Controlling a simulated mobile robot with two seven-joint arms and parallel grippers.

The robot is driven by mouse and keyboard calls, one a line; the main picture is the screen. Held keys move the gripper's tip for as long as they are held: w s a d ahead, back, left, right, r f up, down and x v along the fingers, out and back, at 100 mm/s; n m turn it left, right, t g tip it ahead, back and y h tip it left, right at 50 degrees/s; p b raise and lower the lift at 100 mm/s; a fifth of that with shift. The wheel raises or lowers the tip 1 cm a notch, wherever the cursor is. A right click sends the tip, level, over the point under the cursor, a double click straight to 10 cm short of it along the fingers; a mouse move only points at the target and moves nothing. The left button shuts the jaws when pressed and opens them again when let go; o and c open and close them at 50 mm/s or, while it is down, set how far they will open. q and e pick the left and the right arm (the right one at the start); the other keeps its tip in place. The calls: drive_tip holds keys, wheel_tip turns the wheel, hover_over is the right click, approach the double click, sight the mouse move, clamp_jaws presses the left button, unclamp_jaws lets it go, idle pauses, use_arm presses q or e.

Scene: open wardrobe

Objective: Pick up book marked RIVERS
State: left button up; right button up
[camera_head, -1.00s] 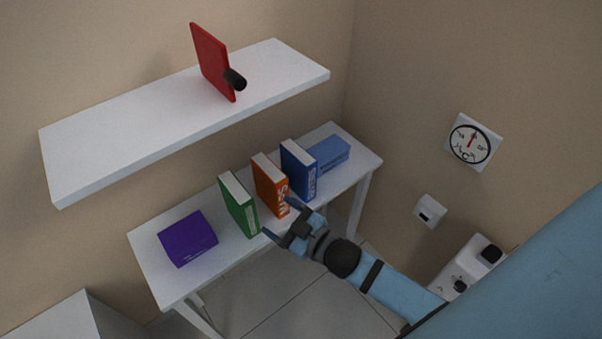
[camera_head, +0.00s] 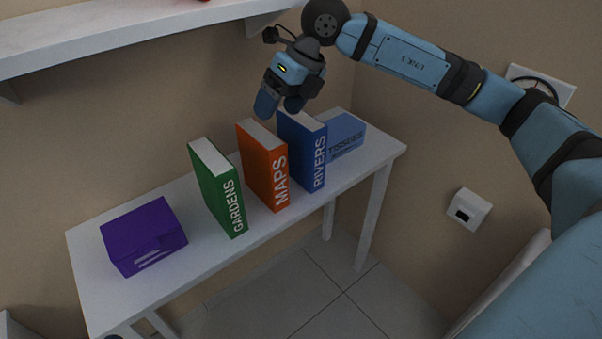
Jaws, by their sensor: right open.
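The blue book marked RIVERS (camera_head: 312,162) stands upright on the white table (camera_head: 235,249), its spine facing me. It is between the orange book marked MAPS (camera_head: 265,168) and a blue box marked TISSUES. My right gripper (camera_head: 279,107) is open and empty, pointing down. In the picture its fingertips lie at the top of the gap between MAPS and RIVERS. I cannot tell whether a finger touches either book. The gripper covers part of the top edge of RIVERS. My left gripper is not in view.
A green book marked GARDENS (camera_head: 220,189) stands left of MAPS. A purple box (camera_head: 144,237) sits at the table's left. The TISSUES box (camera_head: 344,137) is right behind RIVERS. A white wall shelf (camera_head: 110,32) overhangs at the upper left. The floor in front is clear.

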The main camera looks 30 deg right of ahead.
sight(303, 118)
drive_tip(key=d+h+b, duration=0.1)
drive_tip(key=d, duration=0.2)
drive_tip(key=d+r+m+t+h+b, duration=0.1)
drive_tip(key=d, duration=0.2)
drive_tip(key=w+d+h+b, duration=0.1)
drive_tip(key=d+h, duration=0.1)
drive_tip(key=d, duration=0.1)
drive_tip(key=shift+r+m+t, duration=0.3)
drive_tip(key=shift+m, duration=0.1)
drive_tip(key=shift+w+d+f, duration=0.1)
drive_tip(key=shift+f, duration=0.3)
drive_tip(key=b+x, duration=0.2)
drive_tip(key=x, duration=0.3)
drive_tip(key=shift+w+f, duration=0.15)
drive_tip(key=shift+f, duration=0.1)
drive_tip(key=x, duration=0.1)
drive_tip(key=b+x, duration=0.1)
drive_tip(key=x, duration=0.1)
drive_tip(key=b+x, duration=0.1)
drive_tip(key=shift+a+f, duration=0.25)
drive_tip(key=shift+a, duration=0.05)
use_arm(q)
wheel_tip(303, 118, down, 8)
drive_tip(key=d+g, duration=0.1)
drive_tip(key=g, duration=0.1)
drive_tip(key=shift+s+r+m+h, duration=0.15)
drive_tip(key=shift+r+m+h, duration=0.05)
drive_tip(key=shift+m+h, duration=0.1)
use_arm(e)
drive_tip(key=shift+f, duration=0.35)
